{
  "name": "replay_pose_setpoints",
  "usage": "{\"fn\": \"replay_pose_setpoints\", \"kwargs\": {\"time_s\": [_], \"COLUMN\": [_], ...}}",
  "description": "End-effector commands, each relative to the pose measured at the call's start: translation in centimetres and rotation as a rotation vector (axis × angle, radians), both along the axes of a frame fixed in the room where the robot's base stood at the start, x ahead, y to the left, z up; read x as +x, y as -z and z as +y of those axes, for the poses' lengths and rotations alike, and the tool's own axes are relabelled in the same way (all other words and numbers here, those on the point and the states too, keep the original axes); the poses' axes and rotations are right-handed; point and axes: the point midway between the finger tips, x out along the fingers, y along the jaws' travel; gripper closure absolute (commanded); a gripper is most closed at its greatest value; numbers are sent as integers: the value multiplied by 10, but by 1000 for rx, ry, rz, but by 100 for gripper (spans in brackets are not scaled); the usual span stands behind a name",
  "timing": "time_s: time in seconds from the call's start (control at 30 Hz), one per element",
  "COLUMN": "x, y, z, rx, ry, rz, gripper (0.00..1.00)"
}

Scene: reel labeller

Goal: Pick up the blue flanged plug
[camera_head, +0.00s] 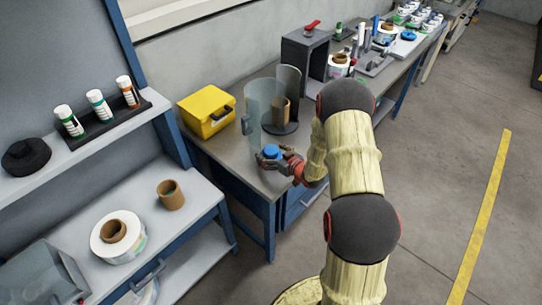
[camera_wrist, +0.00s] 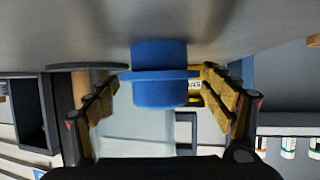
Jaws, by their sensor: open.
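The blue flanged plug (camera_head: 271,151) stands near the front edge of the grey workbench. My gripper (camera_head: 277,160) is low beside it at the bench edge, with its fingers around the plug. In the wrist view, which is upside down, the plug (camera_wrist: 159,92) has a wide flange between two narrower cylindrical parts. It lies between the two open fingers of my gripper (camera_wrist: 158,82).
A clear curved guard (camera_head: 262,106) and a brown roll (camera_head: 281,110) stand just behind the plug. A yellow case (camera_head: 207,110) is to the left. A grey box (camera_head: 303,52) is farther back. A lower white shelf with a label reel (camera_head: 105,243) is at front left.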

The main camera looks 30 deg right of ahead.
Motion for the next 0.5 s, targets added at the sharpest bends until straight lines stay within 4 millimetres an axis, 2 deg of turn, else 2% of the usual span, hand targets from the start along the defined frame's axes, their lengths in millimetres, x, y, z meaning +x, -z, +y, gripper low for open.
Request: {"fn": "replay_pose_setpoints", "kwargs": {"time_s": [0.5], "x": [0], "y": [0], "z": [0], "rx": [0], "ry": [0], "rz": [0], "gripper": [45]}}
